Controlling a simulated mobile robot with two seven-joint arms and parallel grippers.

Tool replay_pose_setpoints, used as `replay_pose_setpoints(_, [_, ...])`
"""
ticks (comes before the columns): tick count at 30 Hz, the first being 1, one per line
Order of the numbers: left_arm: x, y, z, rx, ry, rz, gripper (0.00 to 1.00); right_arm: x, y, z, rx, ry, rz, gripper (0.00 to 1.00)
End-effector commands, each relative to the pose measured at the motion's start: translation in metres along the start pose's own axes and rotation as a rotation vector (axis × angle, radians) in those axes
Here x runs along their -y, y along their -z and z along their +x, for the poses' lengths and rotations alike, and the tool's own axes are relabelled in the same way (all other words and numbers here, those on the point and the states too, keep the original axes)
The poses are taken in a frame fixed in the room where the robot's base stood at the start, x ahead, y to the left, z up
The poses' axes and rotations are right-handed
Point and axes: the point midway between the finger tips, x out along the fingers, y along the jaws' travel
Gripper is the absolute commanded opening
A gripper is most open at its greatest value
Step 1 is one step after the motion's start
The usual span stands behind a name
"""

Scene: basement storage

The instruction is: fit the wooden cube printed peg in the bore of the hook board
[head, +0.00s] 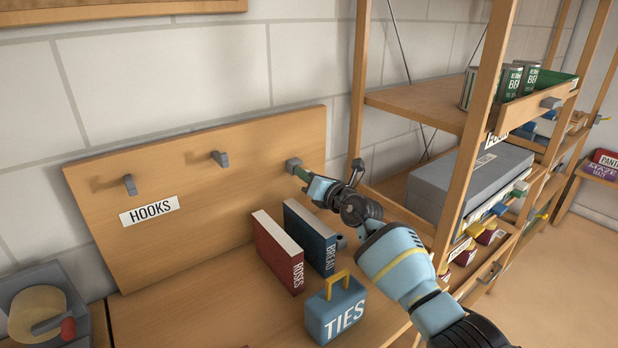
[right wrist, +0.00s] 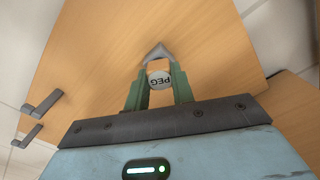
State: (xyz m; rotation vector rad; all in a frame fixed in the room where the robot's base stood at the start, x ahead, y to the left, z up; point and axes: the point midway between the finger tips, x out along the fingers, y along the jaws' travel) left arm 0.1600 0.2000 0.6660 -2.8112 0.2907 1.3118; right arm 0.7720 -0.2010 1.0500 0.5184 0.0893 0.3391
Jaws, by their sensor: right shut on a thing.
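The hook board (head: 200,215) is a wooden panel leaning on the wall, with a HOOKS label and grey hooks. My right gripper (head: 301,172) reaches its right end, close to a grey fitting (head: 293,164). In the right wrist view, the green fingers of my right gripper (right wrist: 159,88) are shut on a wooden peg (right wrist: 160,66) with a round PEG print. The grey fitting (right wrist: 158,50) shows just beyond the peg. I cannot tell whether the peg is inside the bore. In the head view the fingers hide the peg. My left gripper is out of view.
A wooden shelf (head: 430,112) with cans and a grey box is at right. A grey bin (head: 80,290) holds tape at left.

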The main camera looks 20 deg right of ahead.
Motion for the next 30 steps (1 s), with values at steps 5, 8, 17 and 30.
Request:
replay_pose_setpoints(5, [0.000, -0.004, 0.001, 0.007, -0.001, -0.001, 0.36, 0.000, 0.000, 0.004, 0.000, -0.001, 0.000, 0.00])
replay_pose_setpoints(8, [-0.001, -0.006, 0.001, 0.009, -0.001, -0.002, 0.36, 0.000, 0.001, 0.006, 0.000, 0.000, 0.001, 0.00])
replay_pose_setpoints(17, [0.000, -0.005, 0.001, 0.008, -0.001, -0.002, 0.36, 0.000, 0.000, 0.005, 0.001, -0.001, 0.000, 0.49])
replay_pose_setpoints(30, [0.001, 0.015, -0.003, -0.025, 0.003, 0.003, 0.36, -0.002, -0.005, -0.012, 0.004, -0.002, -0.001, 0.49])
